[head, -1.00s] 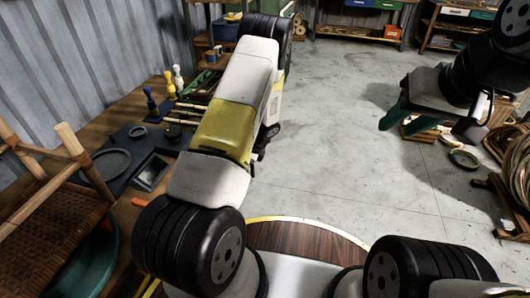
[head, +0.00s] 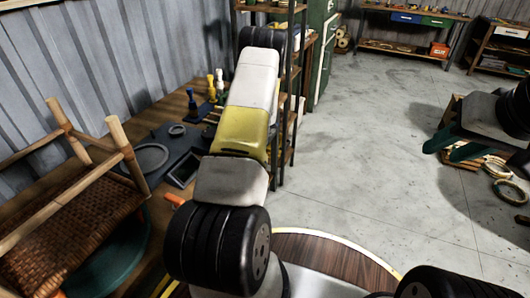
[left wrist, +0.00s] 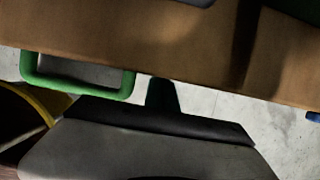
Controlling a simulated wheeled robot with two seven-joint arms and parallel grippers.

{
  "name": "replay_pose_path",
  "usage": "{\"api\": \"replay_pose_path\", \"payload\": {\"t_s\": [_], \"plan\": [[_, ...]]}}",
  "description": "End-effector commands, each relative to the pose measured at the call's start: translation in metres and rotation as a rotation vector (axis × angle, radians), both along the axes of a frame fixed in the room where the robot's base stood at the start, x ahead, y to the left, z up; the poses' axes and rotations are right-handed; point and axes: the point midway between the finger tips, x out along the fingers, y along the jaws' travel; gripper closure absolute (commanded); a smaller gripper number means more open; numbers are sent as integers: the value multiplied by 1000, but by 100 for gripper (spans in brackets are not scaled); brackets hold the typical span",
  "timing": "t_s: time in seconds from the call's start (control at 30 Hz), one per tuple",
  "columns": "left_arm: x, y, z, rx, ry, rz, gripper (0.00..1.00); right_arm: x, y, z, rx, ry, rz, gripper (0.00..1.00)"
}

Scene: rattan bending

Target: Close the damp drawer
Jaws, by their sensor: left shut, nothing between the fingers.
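In the left wrist view my left gripper (left wrist: 163,97) is shut and empty, its dark fingers pointing up toward the edge of a brown wooden top. A green loop-shaped handle or frame (left wrist: 127,85) stands out below that edge, left of the fingers. The fingers are apart from it in the picture. I cannot tell whether it belongs to the damp drawer. In the head view my left arm reaches away from me and hides its gripper.
A rattan chair (head: 60,230) stands on the workbench (head: 165,108) at left, with dark trays and small bottles. A green cabinet (head: 320,45) and a shelf are behind the arm. The middle floor is clear.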

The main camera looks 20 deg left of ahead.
Motion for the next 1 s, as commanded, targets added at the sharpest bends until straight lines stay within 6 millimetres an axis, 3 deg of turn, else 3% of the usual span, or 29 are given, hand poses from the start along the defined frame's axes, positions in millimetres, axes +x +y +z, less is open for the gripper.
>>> {"api": "replay_pose_path", "payload": {"t_s": [0.6, 0.73, 0.87, 1.0], "plan": [[-1, 10, 1, 10, 2, 6, 100, 0, 0, 0, 0, 0, 0, 64], [2, -1, 1, 9, 2, 5, 100, 0, 0, 0, 0, 0, 0, 64], [7, -25, 1, 3, 0, 1, 100, 0, 0, 0, 0, 0, 0, 64], [8, -39, 31, 1, -6, 4, 100, 0, 0, 0, 0, 0, 0, 64]]}}
